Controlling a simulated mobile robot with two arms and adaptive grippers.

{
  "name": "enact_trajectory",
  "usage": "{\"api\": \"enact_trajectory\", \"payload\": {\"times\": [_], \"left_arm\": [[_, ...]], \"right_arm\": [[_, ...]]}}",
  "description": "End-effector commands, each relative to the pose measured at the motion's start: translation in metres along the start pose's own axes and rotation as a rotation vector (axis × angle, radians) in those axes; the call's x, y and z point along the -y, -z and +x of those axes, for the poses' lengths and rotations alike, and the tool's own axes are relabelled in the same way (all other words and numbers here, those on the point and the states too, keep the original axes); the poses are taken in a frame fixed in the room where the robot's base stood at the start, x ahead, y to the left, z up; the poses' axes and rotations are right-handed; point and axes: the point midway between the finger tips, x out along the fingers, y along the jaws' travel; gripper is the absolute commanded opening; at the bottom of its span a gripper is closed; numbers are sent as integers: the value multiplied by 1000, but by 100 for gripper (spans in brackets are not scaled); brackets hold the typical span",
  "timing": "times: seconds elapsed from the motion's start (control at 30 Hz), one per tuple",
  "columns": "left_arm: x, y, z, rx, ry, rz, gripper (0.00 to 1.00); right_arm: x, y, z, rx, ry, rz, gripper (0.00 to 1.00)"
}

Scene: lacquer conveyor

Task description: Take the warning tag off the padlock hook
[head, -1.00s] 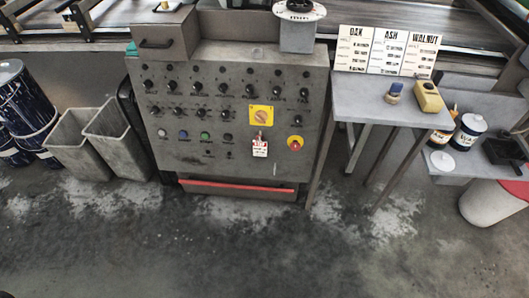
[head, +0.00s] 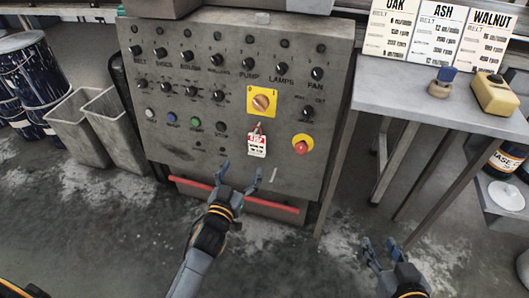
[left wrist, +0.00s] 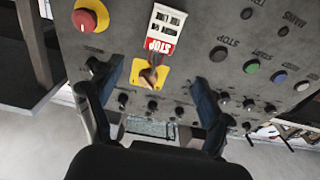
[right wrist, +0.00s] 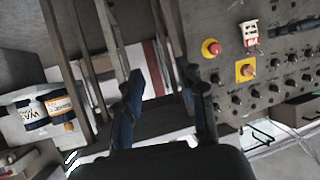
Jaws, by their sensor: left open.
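The white and red warning tag (head: 257,147) hangs on the front of the grey control panel, below the yellow rotary switch (head: 261,101). A small red piece, seemingly the padlock (head: 259,130), is at its top; the hook itself is too small to make out. My left gripper (head: 243,172) is open and empty, below the tag and apart from it. The left wrist view shows the tag (left wrist: 166,28) upside down, beyond the open fingers. My right gripper (head: 381,248) is open and empty, low and right of the panel; the tag (right wrist: 250,36) also shows in its wrist view.
A red emergency button (head: 301,147) sits right of the tag. A red bar (head: 275,207) runs along the panel's foot. A grey side table (head: 420,95) at right bears a yellow device (head: 494,94). Bins (head: 78,125) stand at left. The floor in front is open.

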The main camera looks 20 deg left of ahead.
Motion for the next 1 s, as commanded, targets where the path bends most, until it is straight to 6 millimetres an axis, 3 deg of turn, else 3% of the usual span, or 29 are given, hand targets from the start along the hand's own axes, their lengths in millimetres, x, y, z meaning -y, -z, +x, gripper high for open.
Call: {"api": "enact_trajectory", "payload": {"times": [0.4,0.77,1.0], "left_arm": [[0,2,67,-9,0,1,79],[0,3,89,-5,0,1,79],[0,3,114,-6,0,3,79]], "right_arm": [[9,68,-2,-360,21,2,40],[13,95,-11,-515,31,4,40],[18,127,-31,-736,43,10,40]]}}
